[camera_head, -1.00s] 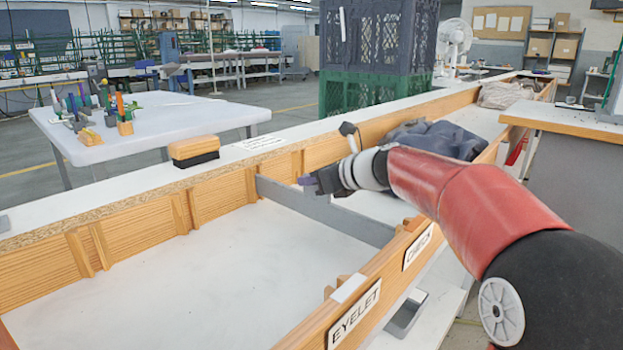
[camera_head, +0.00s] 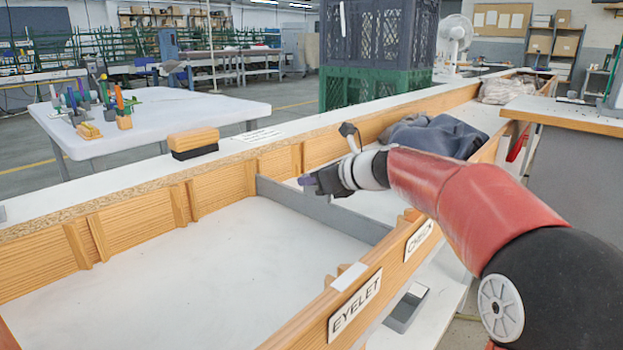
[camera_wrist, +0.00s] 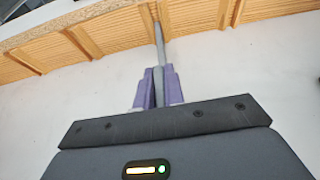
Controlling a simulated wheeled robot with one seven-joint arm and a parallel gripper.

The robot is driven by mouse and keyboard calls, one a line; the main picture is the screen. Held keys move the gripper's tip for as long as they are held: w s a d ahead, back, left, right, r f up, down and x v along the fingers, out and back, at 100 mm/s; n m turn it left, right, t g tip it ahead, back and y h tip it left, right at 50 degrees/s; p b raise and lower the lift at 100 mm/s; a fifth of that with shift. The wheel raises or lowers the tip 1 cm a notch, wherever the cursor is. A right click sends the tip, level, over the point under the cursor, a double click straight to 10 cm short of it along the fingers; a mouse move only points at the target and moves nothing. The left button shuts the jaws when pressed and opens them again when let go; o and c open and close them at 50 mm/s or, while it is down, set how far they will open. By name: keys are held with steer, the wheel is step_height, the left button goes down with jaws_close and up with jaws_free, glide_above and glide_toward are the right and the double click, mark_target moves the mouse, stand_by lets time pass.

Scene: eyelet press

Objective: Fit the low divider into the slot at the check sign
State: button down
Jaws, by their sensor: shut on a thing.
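The low divider (camera_head: 330,215) is a long grey board that spans the wooden trough crosswise, near the CHECK sign (camera_head: 419,237). Its far end is close to a wooden rib on the far wall; its near end is behind the front wall by the sign. My gripper (camera_head: 307,181) is at the divider's top edge, nearer its far end. In the wrist view, the purple fingers (camera_wrist: 157,88) are shut on the divider (camera_wrist: 159,48), seen edge-on, running up to the ribbed wall. I cannot tell whether either end is seated in a slot.
Wooden ribs (camera_head: 179,205) line the far wall. An EYELET sign (camera_head: 354,305) is on the front wall. A brush (camera_head: 193,144) lies on the far ledge. Dark cloth (camera_head: 437,136) lies beyond the divider. The trough floor (camera_head: 190,260) left of it is clear.

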steer(key=shift+f, duration=0.2)
steer(key=c, duration=1.4)
jaws_free()
steer(key=shift+r, duration=0.1)
steer(key=shift+r+p, duration=2.4)
steer(key=shift+p, duration=0.1)
